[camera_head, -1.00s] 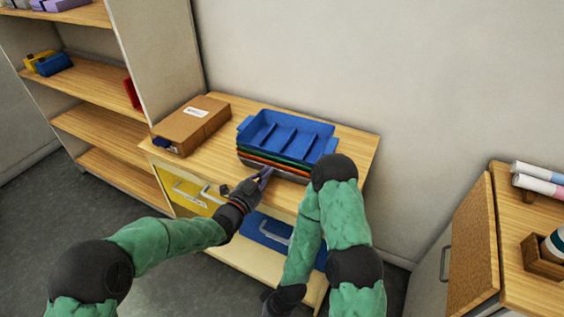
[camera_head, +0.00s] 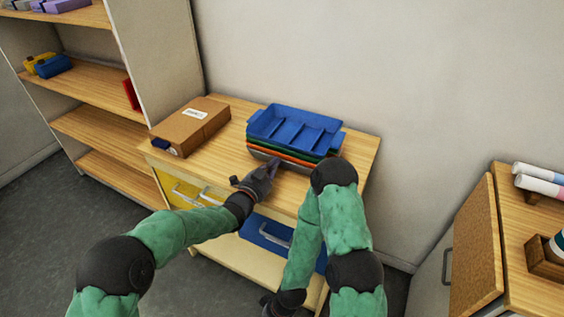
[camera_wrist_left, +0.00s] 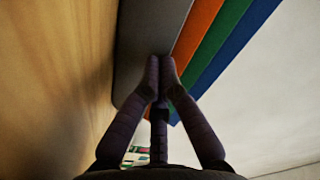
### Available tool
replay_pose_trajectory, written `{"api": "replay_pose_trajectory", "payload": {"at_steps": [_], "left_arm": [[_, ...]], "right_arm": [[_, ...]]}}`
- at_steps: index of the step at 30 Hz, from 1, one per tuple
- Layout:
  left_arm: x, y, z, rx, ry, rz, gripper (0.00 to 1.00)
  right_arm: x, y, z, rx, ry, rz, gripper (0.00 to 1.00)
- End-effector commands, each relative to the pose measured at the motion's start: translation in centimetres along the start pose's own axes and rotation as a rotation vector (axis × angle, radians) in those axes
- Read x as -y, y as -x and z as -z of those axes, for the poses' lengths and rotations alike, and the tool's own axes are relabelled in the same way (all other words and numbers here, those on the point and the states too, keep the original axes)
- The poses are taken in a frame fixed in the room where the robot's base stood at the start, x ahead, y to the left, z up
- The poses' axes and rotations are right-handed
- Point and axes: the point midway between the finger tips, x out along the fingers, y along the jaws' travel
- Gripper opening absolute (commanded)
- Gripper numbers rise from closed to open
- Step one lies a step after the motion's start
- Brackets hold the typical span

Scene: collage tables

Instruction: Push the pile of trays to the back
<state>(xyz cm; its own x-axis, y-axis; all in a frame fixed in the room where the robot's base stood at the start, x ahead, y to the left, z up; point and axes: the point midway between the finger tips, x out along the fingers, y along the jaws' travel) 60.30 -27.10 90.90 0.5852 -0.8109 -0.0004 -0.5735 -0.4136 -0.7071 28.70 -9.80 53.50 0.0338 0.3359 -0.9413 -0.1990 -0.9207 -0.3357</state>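The pile of trays (camera_head: 296,132) stands on a wooden cabinet top, with a blue tray on top, then green, orange and a grey tray at the bottom. In the left wrist view the grey tray (camera_wrist_left: 147,32), orange tray (camera_wrist_left: 198,27), green tray (camera_wrist_left: 215,40) and blue tray (camera_wrist_left: 236,45) show as edge bands. My left gripper (camera_head: 274,164) is at the pile's front side, low down; its fingertips (camera_wrist_left: 160,62) are together and appear to touch the grey tray. My right gripper (camera_head: 268,302) is low in front of the cabinet, mostly hidden; its fingers cannot be made out.
A brown cardboard box (camera_head: 193,125) lies left of the pile on the cabinet top (camera_head: 225,152). Some bare top lies behind the pile, before the wall (camera_head: 330,60). A shelf unit (camera_head: 100,90) stands left, and another cabinet (camera_head: 510,225) stands right.

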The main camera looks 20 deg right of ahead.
Motion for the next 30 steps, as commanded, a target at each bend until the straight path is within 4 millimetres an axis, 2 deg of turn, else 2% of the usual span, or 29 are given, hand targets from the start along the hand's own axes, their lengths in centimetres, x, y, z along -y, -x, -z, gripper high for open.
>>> {"api": "replay_pose_trajectory", "payload": {"at_steps": [30], "left_arm": [[0.0, -5.3, 0.0, -0.001, -0.001, 0.0, 0.0]], "right_arm": [[0.0, 0.0, 0.0, 0.0, 0.0, 0.0, 0.32]]}}
